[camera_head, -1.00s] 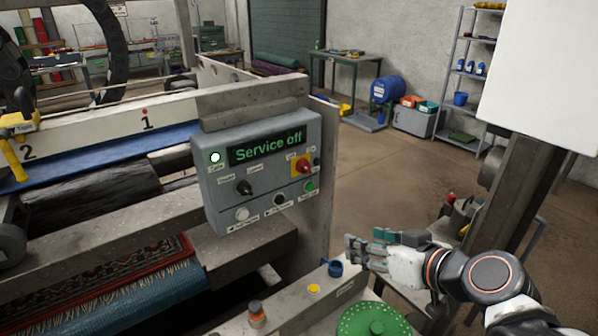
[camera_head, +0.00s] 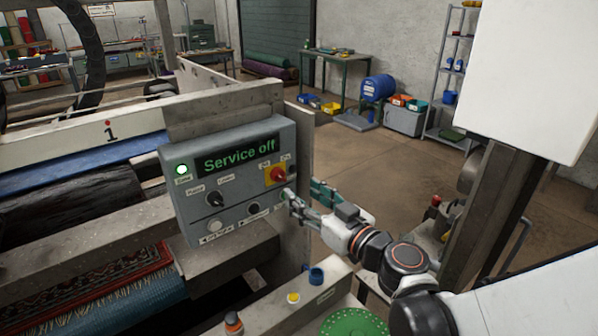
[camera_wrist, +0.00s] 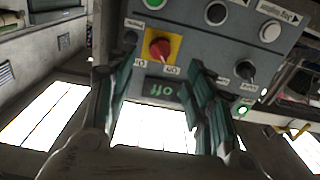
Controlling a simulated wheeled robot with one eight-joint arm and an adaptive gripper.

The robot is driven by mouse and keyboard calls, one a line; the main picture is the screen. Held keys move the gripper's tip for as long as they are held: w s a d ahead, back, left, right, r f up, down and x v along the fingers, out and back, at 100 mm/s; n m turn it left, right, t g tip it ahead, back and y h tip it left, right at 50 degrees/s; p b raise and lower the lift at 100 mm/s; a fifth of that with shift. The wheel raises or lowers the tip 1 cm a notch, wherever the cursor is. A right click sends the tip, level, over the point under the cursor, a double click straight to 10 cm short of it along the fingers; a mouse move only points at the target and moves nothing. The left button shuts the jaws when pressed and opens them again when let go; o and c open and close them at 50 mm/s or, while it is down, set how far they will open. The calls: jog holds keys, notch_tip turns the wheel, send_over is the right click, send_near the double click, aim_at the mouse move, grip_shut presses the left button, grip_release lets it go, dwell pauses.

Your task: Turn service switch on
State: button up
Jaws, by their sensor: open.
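The service switch is a red rotary knob (camera_head: 278,174) on a yellow plate at the right of the grey control panel (camera_head: 183,215). In the wrist view, which is upside down, the knob (camera_wrist: 160,48) sits at upper centre. The panel display (camera_head: 237,153) reads "Service off". My gripper (camera_head: 300,192) is open and empty, just right of and slightly below the knob in the head view. In the wrist view its fingers (camera_wrist: 161,68) are spread to either side of the knob. I cannot tell whether they touch the panel.
A black selector (camera_head: 215,199) and lower push buttons are on the same panel. A lit green lamp (camera_head: 182,169) is at its upper left. Open floor lies right of the machine.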

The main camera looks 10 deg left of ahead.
aim_at(283, 179)
jog(key=b+x, duration=0.1)
jog(key=x, duration=0.7)
jog(key=shift+w+a, duration=0.2)
jog(key=shift+a, duration=0.1)
jog(key=shift+c, duration=0.6)
jog(key=c, duration=1)
